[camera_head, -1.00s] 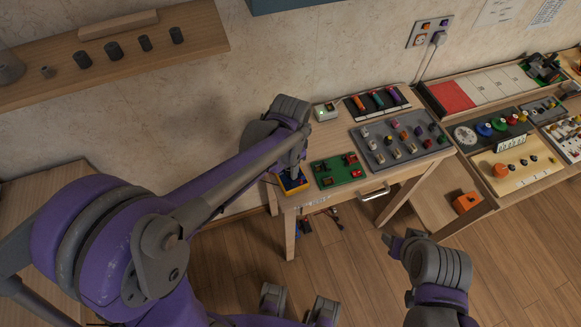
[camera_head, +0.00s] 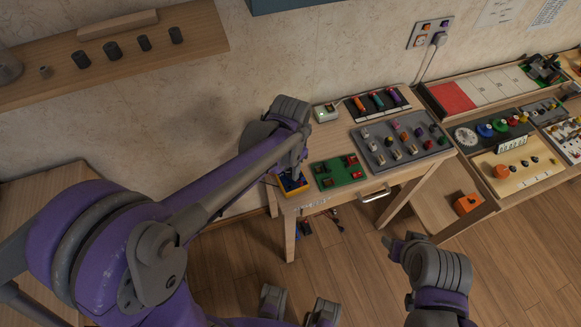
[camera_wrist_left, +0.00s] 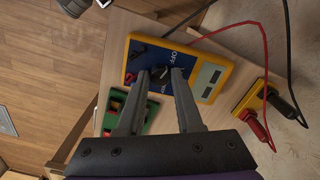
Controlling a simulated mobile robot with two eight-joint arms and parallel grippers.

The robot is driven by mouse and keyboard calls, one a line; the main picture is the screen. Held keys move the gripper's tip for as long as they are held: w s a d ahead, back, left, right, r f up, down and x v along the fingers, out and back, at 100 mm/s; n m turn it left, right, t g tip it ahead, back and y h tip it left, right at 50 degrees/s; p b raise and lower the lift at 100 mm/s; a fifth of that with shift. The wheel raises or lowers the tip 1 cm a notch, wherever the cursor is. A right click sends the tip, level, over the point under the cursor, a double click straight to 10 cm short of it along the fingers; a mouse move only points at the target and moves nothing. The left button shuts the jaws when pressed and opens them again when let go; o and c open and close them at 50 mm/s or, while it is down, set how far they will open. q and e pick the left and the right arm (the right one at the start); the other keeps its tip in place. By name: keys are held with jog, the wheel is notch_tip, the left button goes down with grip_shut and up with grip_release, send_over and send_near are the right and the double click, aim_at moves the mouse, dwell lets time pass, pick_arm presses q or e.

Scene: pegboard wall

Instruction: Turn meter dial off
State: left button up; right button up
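The meter (camera_wrist_left: 180,70) is a yellow case with a blue face, a pale display and the word OFF beside the dial. In the head view the meter (camera_head: 291,184) sits at the table's near left corner. Its black dial (camera_wrist_left: 160,74) shows between the fingertips of my left gripper (camera_wrist_left: 159,72), one finger on each side. I cannot make out whether both fingers press on it. The dial's pointer is partly hidden. In the head view my left gripper (camera_head: 294,172) points down at the meter. My right gripper (camera_head: 395,243) is low, away from the table; its opening is unclear.
Red and black leads run from the meter to probes in a yellow holder (camera_wrist_left: 262,105). A green board (camera_head: 338,172) lies right beside the meter. A grey board with several knobs (camera_head: 400,140) is behind it. A drawer handle (camera_head: 375,193) sticks out in front.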

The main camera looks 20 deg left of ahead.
aim_at(290, 172)
pick_arm(q)
jog(key=o, duration=0.4)
jog(key=shift+c, duration=0.2)
notch_tip(290, 172, up, 11)
jog(key=shift+p, duration=0.45)
jog(key=shift+f, duration=0.1)
jog(key=s+a+f+n+t, duration=0.2)
jog(key=s+a+n, duration=0.1)
jog(key=s, duration=0.4)
jog(key=s+a+f+n+t+p, duration=0.1)
jog(key=s+a+f+n+t, duration=0.1)
jog(key=s, duration=0.5)
jog(key=shift+a+f+n+t, duration=0.2)
jog(key=shift+a+n+t, duration=0.4)
jog(key=shift+a+t, duration=0.15)
